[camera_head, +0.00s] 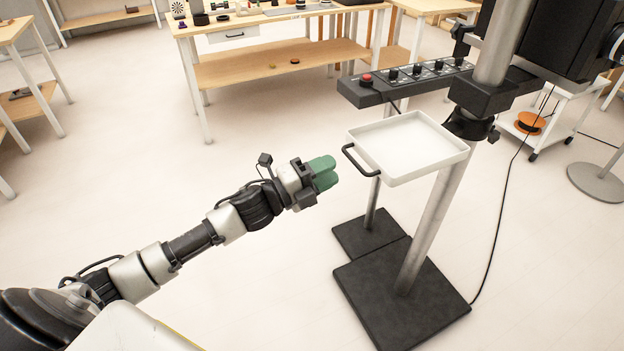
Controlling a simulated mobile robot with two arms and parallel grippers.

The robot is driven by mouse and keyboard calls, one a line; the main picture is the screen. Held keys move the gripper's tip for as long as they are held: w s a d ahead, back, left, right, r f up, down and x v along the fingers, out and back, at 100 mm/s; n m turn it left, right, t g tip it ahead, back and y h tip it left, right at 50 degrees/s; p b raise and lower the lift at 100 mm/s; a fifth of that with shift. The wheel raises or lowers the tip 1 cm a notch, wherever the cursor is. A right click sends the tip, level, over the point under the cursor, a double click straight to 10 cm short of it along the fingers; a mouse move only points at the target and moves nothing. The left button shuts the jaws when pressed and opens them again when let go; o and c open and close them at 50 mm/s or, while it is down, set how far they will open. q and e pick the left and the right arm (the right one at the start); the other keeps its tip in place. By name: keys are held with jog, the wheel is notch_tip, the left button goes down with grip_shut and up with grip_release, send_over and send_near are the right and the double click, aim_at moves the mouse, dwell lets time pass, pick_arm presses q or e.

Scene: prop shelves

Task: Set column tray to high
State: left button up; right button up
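A white shallow tray (408,146) is fixed to a grey metal column (432,225) right of the picture's middle. Its black handle (360,160) sticks out from its left side, facing my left gripper. A black clamp (469,125) with a knob sits on the column at the tray's right corner. My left gripper (323,173) is left of the handle and apart from it. Its two green fingers lie close together with no clear gap, and nothing shows between them. My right gripper is out of view.
A control box (405,81) with a red button and knobs stands behind the tray. Black base plates (400,303) lie on the floor, with a cable beside them. A workbench (270,70) stands at the back, a white cart (540,125) at right. Floor at left is clear.

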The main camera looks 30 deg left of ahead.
pick_arm(q)
jog(key=shift+v, duration=2.15)
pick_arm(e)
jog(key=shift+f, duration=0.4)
